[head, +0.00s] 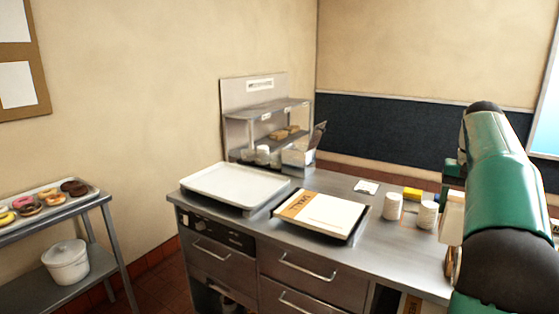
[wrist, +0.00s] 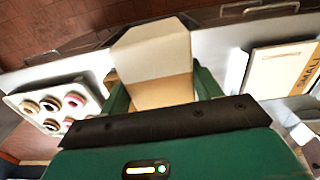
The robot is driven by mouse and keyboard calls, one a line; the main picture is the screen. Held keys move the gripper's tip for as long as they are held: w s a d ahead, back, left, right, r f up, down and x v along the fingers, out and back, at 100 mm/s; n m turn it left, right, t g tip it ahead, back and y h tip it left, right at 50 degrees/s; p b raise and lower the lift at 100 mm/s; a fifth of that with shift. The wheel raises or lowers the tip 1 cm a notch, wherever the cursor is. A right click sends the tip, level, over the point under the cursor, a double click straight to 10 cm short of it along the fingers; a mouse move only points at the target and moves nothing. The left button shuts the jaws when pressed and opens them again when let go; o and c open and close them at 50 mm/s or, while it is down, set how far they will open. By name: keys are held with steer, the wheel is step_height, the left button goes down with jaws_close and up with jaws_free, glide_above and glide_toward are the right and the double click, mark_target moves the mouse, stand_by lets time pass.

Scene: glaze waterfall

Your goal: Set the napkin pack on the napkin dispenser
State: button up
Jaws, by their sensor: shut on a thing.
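My gripper (wrist: 163,88) is shut on a white and tan, flat-sided, box-like thing (wrist: 152,48). In the wrist view a white panel stands out beyond the green fingers, with a tan face between them. In the head view its cream side (head: 454,217) shows under my gripper (head: 453,180), left of my green arm. I cannot tell surely whether it is the napkin pack. A boxy holder with a white top (head: 298,156) stands by the shelf at the back of the counter; it may be the napkin dispenser, but it is too small to be sure.
A doughnut tray (wrist: 28,96) shows in the wrist view. My arm hides the counter's right end.

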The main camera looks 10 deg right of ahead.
steer(key=w+a+f+n, duration=0.2)
steer(key=a+f, duration=1)
steer(key=f, duration=0.3)
steer(key=w+a+f+n, duration=0.2)
steer(key=a+f+n, duration=0.1)
steer(key=a+f, duration=0.9)
steer(key=w+a+f+n, duration=0.2)
steer(key=a+f, duration=1)
steer(key=f, duration=0.5)
steer(key=shift+w+f+n, duration=0.3)
steer(key=shift+w+f, duration=0.05)
steer(key=shift+s, duration=0.1)
